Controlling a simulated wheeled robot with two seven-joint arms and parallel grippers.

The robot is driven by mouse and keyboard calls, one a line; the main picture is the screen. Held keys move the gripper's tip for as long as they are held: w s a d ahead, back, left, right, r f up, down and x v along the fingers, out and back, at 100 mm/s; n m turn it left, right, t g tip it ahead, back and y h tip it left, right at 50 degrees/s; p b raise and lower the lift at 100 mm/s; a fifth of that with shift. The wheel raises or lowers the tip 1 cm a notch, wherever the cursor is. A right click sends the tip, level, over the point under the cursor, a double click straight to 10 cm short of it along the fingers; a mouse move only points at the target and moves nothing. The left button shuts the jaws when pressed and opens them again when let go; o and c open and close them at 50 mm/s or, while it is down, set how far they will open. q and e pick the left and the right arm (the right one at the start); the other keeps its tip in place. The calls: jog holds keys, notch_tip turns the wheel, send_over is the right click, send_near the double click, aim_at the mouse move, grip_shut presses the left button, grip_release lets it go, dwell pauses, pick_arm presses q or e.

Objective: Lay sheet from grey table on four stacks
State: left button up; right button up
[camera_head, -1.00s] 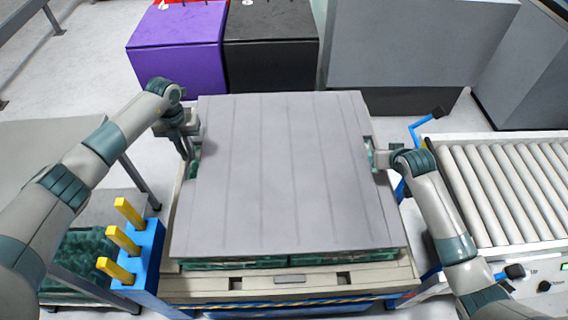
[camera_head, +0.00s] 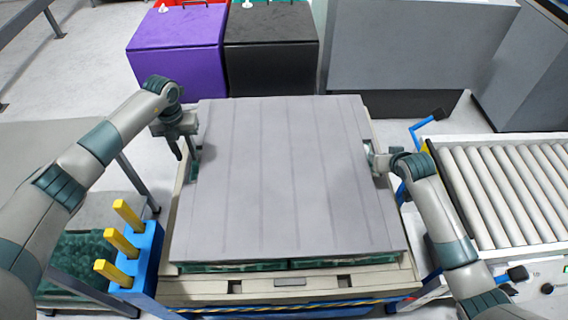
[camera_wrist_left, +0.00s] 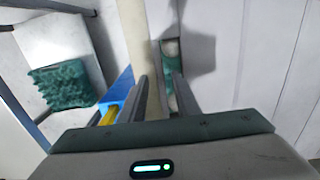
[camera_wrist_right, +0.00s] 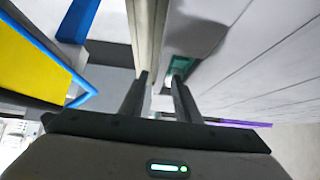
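The grey sheet (camera_head: 288,175) lies flat over green egg trays (camera_head: 235,266), whose edges show beneath its front side. How many stacks are under it is hidden. My left gripper (camera_head: 183,152) is at the sheet's left edge. In the left wrist view its fingers (camera_wrist_left: 160,82) are apart, with nothing clamped between them. My right gripper (camera_head: 371,158) is at the sheet's right edge. In the right wrist view its fingers (camera_wrist_right: 160,78) are also apart and empty, with the sheet (camera_wrist_right: 265,75) to their right.
The stacks stand on a beige pallet (camera_head: 180,285). A blue holder with yellow posts (camera_head: 145,262) is at front left, beside the grey table (camera_head: 50,140). A roller conveyor (camera_head: 510,190) is at right. Purple (camera_head: 178,50) and black (camera_head: 270,55) boxes stand behind.

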pick_arm(q)
notch_tip(320, 180, up, 10)
dwell(0.5)
pick_arm(e)
jog(key=shift+s+r, duration=0.1)
jog(key=shift+r, duration=0.05)
jog(key=v, duration=1.1)
jog(key=shift+s+d+r, duration=0.1)
jog(key=shift+s+r, duration=0.1)
jog(key=shift+s, duration=0.05)
pick_arm(q)
jog(key=shift+s, duration=0.1)
pick_arm(e)
jog(key=shift+s, duration=0.1)
dwell(0.4)
